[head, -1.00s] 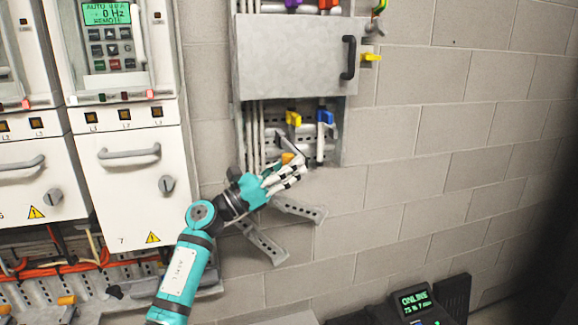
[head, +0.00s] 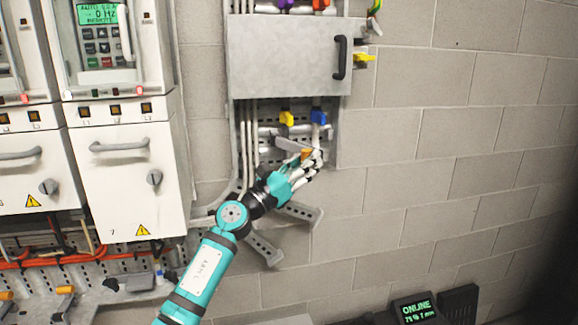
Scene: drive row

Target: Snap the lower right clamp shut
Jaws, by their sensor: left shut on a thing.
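The lower right clamp is a grey clamp (head: 288,143) with an orange grip (head: 306,153), low in the wall frame under the grey cabinet. My left gripper (head: 317,160) comes up from the lower left and is shut at this orange grip. The white fingers hide part of the grip and the clamp's right end. I cannot tell whether the clamp is fully closed. My right gripper is out of view.
Yellow (head: 287,118) and blue (head: 318,117) cable connectors hang just above the clamp. The grey cabinet (head: 285,55) has a black handle. Grey brackets (head: 265,248) stick out below. White drive units (head: 130,180) stand at left; the brick wall to the right is clear.

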